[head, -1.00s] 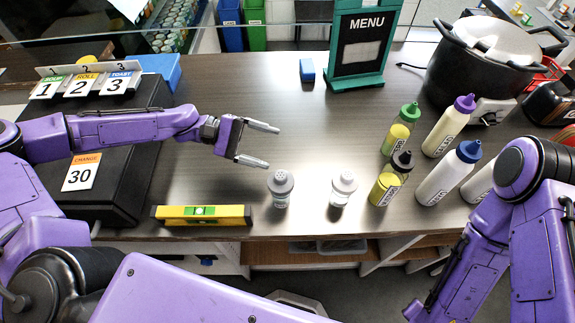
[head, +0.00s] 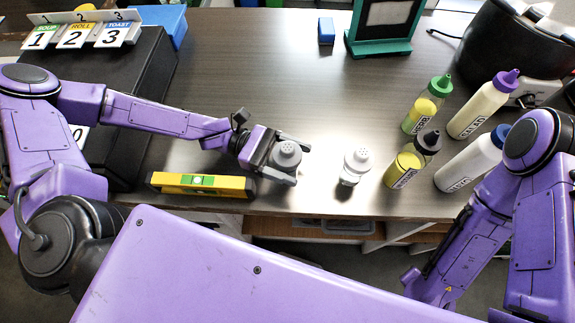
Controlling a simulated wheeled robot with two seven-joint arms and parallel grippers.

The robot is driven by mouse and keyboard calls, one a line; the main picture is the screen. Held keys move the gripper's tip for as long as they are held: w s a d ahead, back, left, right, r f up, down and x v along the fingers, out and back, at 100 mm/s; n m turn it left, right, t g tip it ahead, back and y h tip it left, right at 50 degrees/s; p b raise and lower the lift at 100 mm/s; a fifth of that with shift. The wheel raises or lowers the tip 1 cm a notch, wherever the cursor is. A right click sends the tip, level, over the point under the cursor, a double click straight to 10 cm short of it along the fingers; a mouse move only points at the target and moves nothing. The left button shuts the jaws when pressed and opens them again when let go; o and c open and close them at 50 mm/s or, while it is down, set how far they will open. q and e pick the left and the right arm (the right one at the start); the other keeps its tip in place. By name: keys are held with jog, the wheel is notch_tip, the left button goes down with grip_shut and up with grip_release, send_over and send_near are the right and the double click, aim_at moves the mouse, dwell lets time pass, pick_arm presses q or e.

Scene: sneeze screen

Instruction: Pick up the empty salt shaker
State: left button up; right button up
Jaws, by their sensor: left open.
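A salt shaker with a grey perforated cap (head: 287,152) stands upright on the counter. My left gripper (head: 299,165) is open around it, one finger behind and one in front; its lower body is mostly hidden. I cannot tell whether the jaws touch it. A second shaker with a white cap (head: 355,165) stands a little to the right, apart from the gripper. I cannot tell from this view which shaker is empty. My right arm comes in at the right, but its gripper is out of view.
Several squeeze bottles, among them a green-capped one (head: 428,103), stand to the right of the shakers. A yellow level (head: 201,185) lies left of my gripper near the front edge. A black pot (head: 520,45) is at back right. The counter's middle is clear.

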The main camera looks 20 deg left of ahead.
pick_arm(q)
jog(key=shift+d, duration=0.5)
grip_shut()
notch_tip(320, 180, up, 28)
